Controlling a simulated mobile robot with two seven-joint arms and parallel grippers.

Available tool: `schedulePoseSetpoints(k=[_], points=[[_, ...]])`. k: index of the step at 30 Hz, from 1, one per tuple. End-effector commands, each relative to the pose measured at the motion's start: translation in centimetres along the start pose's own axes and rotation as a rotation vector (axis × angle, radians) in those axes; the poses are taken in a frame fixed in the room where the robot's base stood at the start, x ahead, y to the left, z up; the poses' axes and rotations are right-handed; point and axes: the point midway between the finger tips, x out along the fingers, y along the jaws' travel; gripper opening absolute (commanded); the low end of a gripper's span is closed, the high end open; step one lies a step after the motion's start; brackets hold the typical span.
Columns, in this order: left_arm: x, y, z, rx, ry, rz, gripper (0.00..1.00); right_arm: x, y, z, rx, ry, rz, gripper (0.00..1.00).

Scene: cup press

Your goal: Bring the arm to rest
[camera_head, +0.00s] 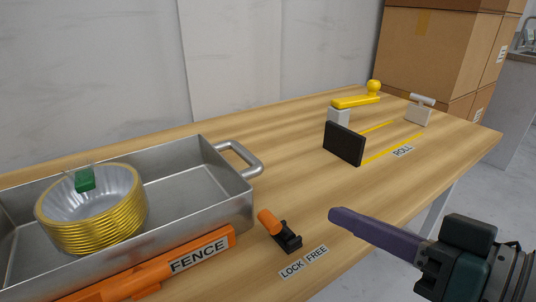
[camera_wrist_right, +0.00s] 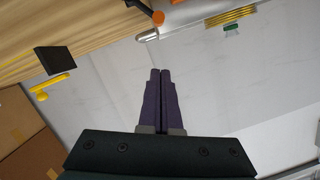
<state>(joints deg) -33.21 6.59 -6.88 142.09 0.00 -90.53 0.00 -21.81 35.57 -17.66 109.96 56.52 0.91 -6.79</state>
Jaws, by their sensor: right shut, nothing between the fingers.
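My left gripper is in neither view.
The wooden table (camera_head: 290,160) holds a metal tray (camera_head: 222,205) with stacked yellow-rimmed bowls (camera_head: 110,240), an orange fence (camera_head: 150,277), an orange-handled lock lever (camera_head: 270,222), a black block (camera_head: 343,145) and a yellow crank (camera_head: 356,101). Cardboard boxes (camera_head: 435,50) stand behind.

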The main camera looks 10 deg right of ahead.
Motion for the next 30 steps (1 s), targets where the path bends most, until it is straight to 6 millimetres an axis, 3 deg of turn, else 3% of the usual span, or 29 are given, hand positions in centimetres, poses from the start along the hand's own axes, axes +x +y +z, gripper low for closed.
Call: schedulePoseSetpoints(k=[5, 10, 17, 22, 30], points=[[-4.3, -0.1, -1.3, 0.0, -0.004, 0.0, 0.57, -1.3, -4.8, -1.8, -0.051, -0.124, -0.046, 0.0], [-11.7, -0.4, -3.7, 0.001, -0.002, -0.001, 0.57, -4.7, -10.6, -4.3, -0.183, -0.407, -0.024, 0.0], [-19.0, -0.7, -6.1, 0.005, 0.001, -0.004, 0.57, -12.1, -11.1, -8.2, -0.263, -0.755, 0.233, 0.0], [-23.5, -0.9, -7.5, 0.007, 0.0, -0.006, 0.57, -19.2, -10.9, -12.1, -0.21, -0.966, 0.48, 0.0], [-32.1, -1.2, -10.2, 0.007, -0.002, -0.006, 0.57, -20.9, -14.6, -20.0, -0.223, -0.963, 0.468, 0.0]])
